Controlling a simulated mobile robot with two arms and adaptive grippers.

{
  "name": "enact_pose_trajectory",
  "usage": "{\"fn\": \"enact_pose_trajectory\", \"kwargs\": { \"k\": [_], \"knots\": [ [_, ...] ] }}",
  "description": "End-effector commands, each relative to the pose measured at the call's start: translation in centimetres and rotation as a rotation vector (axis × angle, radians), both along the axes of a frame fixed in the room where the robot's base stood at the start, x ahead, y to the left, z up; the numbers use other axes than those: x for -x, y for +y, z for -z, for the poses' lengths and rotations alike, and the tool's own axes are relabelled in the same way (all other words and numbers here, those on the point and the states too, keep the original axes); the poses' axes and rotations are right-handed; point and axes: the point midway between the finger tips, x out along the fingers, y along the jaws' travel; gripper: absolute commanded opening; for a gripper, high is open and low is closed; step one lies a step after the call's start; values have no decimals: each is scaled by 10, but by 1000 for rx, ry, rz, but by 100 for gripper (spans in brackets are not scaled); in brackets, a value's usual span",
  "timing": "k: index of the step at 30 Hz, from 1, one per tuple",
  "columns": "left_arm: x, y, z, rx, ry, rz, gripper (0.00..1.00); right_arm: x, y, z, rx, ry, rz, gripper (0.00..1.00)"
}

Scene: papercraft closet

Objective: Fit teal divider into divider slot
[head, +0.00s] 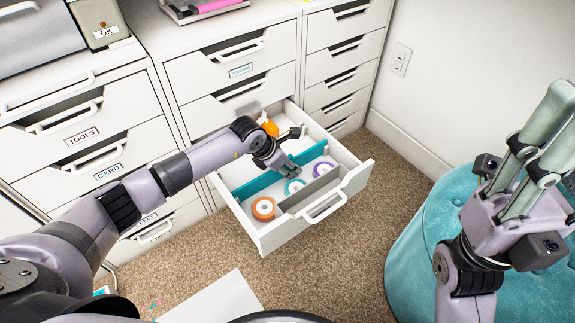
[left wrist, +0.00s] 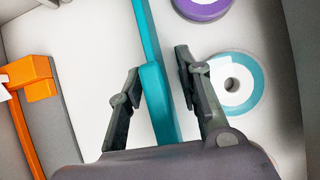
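The teal divider (head: 244,187) is a long thin strip in the open drawer (head: 275,238), running across it under my left gripper (head: 292,170). In the left wrist view the divider (left wrist: 155,85) passes between the two fingers of the left gripper (left wrist: 155,75).
A teal pouf (head: 420,240) stands right. White paper (head: 215,300) lies on the carpet.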

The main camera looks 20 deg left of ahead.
Motion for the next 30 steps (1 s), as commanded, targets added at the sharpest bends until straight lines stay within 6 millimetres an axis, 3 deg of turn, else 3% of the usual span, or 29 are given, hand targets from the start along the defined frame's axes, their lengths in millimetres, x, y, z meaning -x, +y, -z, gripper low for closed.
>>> {"fn": "enact_pose_trajectory", "kwargs": {
  "k": [11,24,30],
  "knots": [
    [3,3,-7,0,-1,0,33,0,0,1,-2,4,1,40],
    [37,29,-80,-2,-2,1,33,-1,0,1,-1,4,0,40],
    [46,36,-100,-2,0,0,33,-1,0,1,-1,4,0,40]
  ]
}}
